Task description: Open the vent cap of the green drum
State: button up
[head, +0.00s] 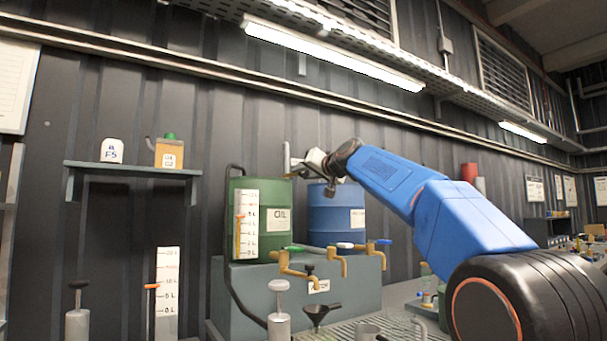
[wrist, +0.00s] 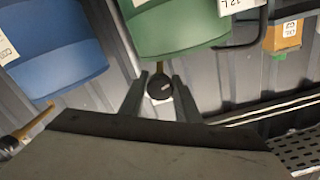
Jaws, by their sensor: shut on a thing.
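The green drum (head: 272,190) stands at the back, left of the blue drum, with a white label and a level scale on its front. It also fills the top middle of the wrist view (wrist: 175,28). My gripper (head: 290,166) is at the top of the green drum, toward its right side. In the wrist view, a round black cap (wrist: 160,87) sits between the two fingers of my gripper (wrist: 163,83), beside the drum's edge. The gripper is shut on this vent cap. In the head view the cap is too small to make out.
The blue drum (head: 335,218) stands close on the right. A wall shelf (head: 130,170) at left holds a white container (head: 112,151) and an orange can (head: 169,154).

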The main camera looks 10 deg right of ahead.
jog(key=shift+f+n, duration=0.15)
jog(key=shift+n, duration=0.95)
jog(key=o, duration=1)
jog(key=shift+o, duration=0.2)
jog(key=shift+s, duration=0.1)
jog(key=v, duration=1.7)
